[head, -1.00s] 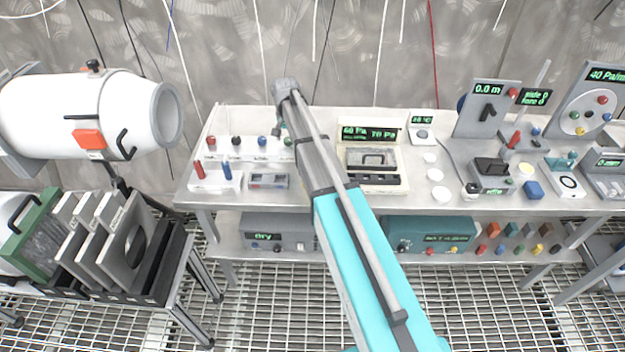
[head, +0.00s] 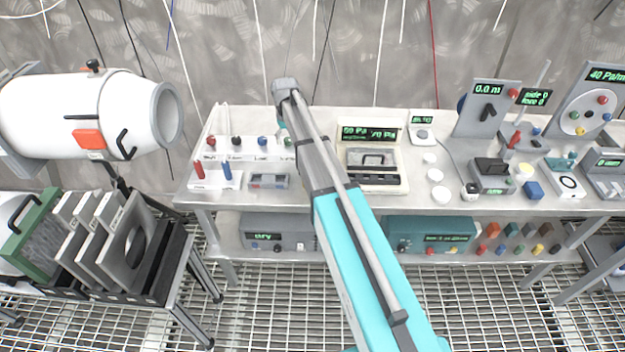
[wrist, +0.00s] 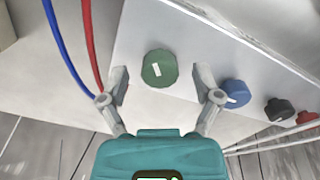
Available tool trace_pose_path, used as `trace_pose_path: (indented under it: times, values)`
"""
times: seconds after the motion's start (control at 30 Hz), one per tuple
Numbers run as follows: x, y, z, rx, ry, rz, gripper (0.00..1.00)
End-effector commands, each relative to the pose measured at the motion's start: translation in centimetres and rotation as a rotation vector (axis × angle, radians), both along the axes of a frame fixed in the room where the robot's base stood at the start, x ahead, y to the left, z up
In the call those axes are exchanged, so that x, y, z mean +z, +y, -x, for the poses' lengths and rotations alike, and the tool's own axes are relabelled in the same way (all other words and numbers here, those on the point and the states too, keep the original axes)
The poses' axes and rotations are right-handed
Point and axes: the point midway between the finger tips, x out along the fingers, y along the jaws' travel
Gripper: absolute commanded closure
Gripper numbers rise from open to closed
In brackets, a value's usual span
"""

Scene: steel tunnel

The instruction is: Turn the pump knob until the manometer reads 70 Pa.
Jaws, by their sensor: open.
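A green knob (wrist: 159,69) with a white mark sits on a pale panel in the wrist view, between the tips of my gripper (wrist: 161,79). The gripper is open, with one finger on each side and gaps visible. In the head view the green knob (head: 288,142) is at the right end of a knob row, beside my arm, which hides most of the gripper. The manometer display (head: 370,133) stands upright on an open case (head: 375,185). Its left figure looks near 60 Pa, blurred; the right reads 70 Pa.
A blue knob (wrist: 235,93), a black knob (wrist: 279,110) and a red knob (wrist: 306,118) continue the row. Blue and red tubes (wrist: 90,45) run close by my left finger.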

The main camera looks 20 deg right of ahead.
Motion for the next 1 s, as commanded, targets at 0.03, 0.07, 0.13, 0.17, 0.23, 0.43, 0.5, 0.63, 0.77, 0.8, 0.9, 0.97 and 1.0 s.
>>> trace_pose_path:
  times: [0.03,0.07,0.13,0.17,0.23,0.43,0.5,0.63,0.77,0.8,0.9,0.97,1.0]
  values:
    - [0.0,0.0,0.0,0.03,0.0,0.0,0.18]
    - [0.0,0.0,0.0,0.05,0.0,0.0,0.18]
    - [0.0,0.0,0.0,0.097,0.0,0.0,0.18]
    - [0.0,0.0,0.0,0.116,0.0,0.0,0.18]
    - [0.0,0.01,0.0,0.164,0.0,0.0,0.18]
    - [0.0,0.01,0.0,0.296,0.0,0.0,0.18]
    - [0.0,0.01,0.0,0.343,0.0,0.0,0.18]
    - [0.0,0.02,0.0,0.429,0.0,0.0,0.18]
    - [0.0,0.02,0.0,0.516,0.0,0.0,0.18]
    - [0.0,0.02,0.0,0.543,0.0,0.0,0.18]
    - [0.0,0.02,0.01,0.61,0.0,0.0,0.18]
    - [0.0,0.02,0.0,0.649,0.0,0.0,0.18]
    - [0.0,0.02,0.0,0.676,0.0,0.0,0.18]
